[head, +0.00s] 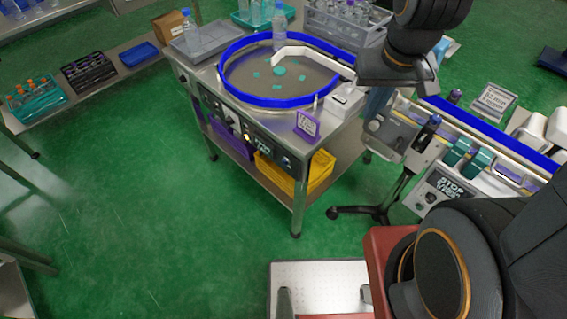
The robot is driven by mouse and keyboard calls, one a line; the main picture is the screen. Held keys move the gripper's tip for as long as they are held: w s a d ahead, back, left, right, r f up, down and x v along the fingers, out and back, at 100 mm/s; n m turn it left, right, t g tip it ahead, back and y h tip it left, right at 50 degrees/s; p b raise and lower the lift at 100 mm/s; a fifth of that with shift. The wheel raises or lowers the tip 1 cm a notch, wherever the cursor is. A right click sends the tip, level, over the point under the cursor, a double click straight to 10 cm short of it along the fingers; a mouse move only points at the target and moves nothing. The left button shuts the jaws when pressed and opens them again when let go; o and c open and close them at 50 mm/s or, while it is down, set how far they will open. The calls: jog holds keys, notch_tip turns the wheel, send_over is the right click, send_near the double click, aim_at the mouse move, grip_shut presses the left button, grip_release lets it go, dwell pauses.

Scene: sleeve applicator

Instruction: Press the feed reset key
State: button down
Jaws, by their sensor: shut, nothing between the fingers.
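A small purple sign (307,125) stands at the near right corner of the steel feeder table; its lettering looks like "FEED RESET" but is blurred. A small white box (345,98) sits just behind it on the table top. A dark control panel (262,145) with knobs, a small lit spot and a display runs along the table's front. I cannot make out which part is the feed reset key. My gripper (384,82) is a dark block above the table's right edge, right of the white box; its fingers are hard to make out. It looks shut and empty, apart from the panel.
A round feeder bowl (262,102) with a blue rim holds teal pieces. A conveyor (490,133) with blue rails and a "STOP TIMER" panel (447,192) lies to the right. Bottles and a crate (345,22) stand behind the bowl.

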dwell(0.8)
notch_tip(320, 180, down, 13)
jog(key=g+b, duration=0.1)
jog(key=b, duration=1)
jog(key=shift+w+r, duration=0.2)
jog(key=shift+w, duration=0.2)
jog(key=shift+a, duration=0.15)
